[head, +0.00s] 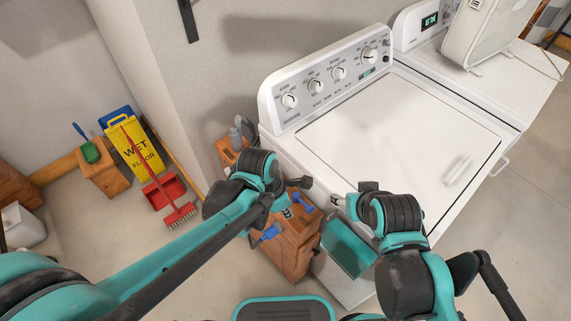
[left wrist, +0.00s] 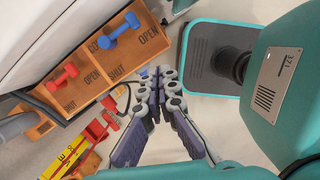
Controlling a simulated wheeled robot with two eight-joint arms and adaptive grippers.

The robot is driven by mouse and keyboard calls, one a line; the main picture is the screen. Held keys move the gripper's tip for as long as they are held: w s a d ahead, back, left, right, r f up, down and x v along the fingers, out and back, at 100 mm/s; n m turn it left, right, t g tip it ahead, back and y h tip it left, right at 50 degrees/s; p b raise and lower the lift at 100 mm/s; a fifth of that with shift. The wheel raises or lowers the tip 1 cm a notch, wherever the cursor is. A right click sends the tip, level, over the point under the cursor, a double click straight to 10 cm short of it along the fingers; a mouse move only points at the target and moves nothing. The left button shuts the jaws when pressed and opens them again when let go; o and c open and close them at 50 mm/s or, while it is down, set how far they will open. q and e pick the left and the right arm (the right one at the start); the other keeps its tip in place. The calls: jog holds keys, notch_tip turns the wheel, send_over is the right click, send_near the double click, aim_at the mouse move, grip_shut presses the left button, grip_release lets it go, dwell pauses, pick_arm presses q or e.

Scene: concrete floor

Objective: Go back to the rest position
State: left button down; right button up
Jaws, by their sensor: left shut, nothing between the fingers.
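A white washing machine (head: 390,130) stands close ahead. A wooden valve box (left wrist: 85,85) has a blue handle (left wrist: 120,30) and a red handle (left wrist: 62,75). A yellow wet-floor sign (head: 135,148) and red dustpan (head: 163,190) are at left. Floor shows at lower left.

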pick_arm(q)
jog(key=s+a+r+m+t+y, duration=0.1)
jog(key=a+r+m+t, duration=0.2)
jog(key=a+m, duration=0.7)
jog(key=s+a+r+m+t+y, duration=0.1)
jog(key=a+r+m+t, duration=0.2)
jog(key=a+r+m, duration=0.3)
jog(key=a+m, duration=0.4)
jog(key=m, duration=0.1)
jog(key=shift+y, duration=0.3)
jog(key=shift+w+d, duration=0.1)
